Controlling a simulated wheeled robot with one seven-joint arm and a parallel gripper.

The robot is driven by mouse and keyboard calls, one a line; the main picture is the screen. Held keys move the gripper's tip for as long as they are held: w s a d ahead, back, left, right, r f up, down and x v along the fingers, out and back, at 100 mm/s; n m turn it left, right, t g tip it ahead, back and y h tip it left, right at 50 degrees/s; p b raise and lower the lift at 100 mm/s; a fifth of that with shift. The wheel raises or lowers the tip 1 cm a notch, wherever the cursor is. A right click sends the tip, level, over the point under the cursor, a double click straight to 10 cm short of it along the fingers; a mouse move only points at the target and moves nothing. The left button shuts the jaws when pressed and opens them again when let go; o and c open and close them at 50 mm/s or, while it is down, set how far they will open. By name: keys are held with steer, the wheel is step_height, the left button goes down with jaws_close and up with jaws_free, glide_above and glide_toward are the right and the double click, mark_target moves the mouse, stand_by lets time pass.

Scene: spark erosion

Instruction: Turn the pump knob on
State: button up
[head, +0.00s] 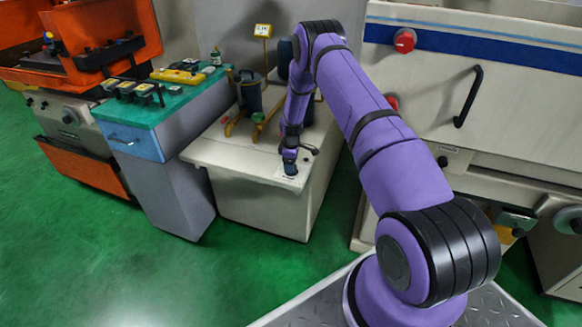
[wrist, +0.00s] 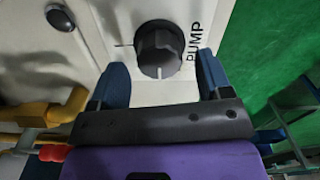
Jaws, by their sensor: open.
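The pump knob (wrist: 160,48) is a dark round knob with a ridged edge and a pale pointer mark on its near side, in the wrist view. It sits on a pale panel beside the printed word PUMP, with a short line mark on its other side. My gripper (wrist: 158,66) is open, its two blue fingers on either side of the near part of the knob. I cannot tell whether they touch it. In the head view my gripper (head: 290,164) is over the front top of the pale cabinet (head: 240,160), and the knob is hidden there.
A dark button (wrist: 60,17) is on the panel in the wrist view. Yellow pipes (wrist: 40,118) and a red handle (wrist: 54,153) are at lower left. In the head view a workbench (head: 160,112) stands left and a machine (head: 470,90) right. Green floor is clear in front.

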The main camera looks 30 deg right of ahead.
steer(key=shift+f, duration=0.95)
steer(key=c, duration=0.9)
steer(key=shift+c, duration=0.2)
